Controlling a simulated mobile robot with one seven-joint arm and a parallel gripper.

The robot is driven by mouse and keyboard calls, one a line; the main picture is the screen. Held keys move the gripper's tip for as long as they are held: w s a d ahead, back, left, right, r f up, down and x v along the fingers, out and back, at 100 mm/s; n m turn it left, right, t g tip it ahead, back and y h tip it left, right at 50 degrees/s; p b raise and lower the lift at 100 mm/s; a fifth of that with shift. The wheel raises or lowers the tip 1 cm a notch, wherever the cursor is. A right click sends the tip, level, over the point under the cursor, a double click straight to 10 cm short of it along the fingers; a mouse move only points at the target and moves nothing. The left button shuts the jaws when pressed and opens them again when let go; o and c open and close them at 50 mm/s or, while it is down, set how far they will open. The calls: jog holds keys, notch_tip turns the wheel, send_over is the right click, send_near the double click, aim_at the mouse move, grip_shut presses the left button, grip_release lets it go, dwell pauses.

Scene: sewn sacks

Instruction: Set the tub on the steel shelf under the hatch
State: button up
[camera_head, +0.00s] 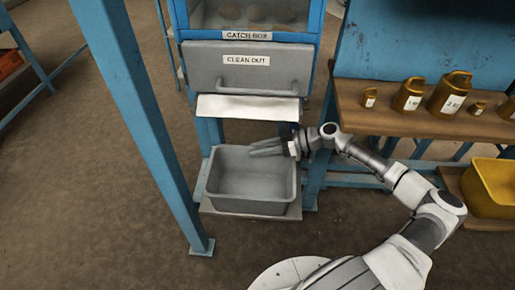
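A grey, open, empty-looking tub (250,205) stands upright on a thin steel shelf (207,211) low in the blue frame. Above it is the grey hatch (225,78) marked CLEAN OUT, with a bar handle, and a pale sloping lip (247,108) below it. My gripper (252,150) reaches in from the right, its fingers over the tub's back right part, near the rim. I cannot tell whether it touches the tub or how far the fingers are apart. No object shows between them.
A blue post (150,120) stands at the front left of the tub. At right, a wooden shelf (400,122) carries several brass-coloured weights (448,93), with a yellow bin (490,188) below. The catch box (255,15) is above the hatch. Floor at front left is clear.

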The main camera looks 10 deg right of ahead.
jog(key=p+v, duration=0.2)
jog(key=v, duration=0.9)
jog(key=shift+d, duration=0.25)
jog(key=shift+s, duration=0.1)
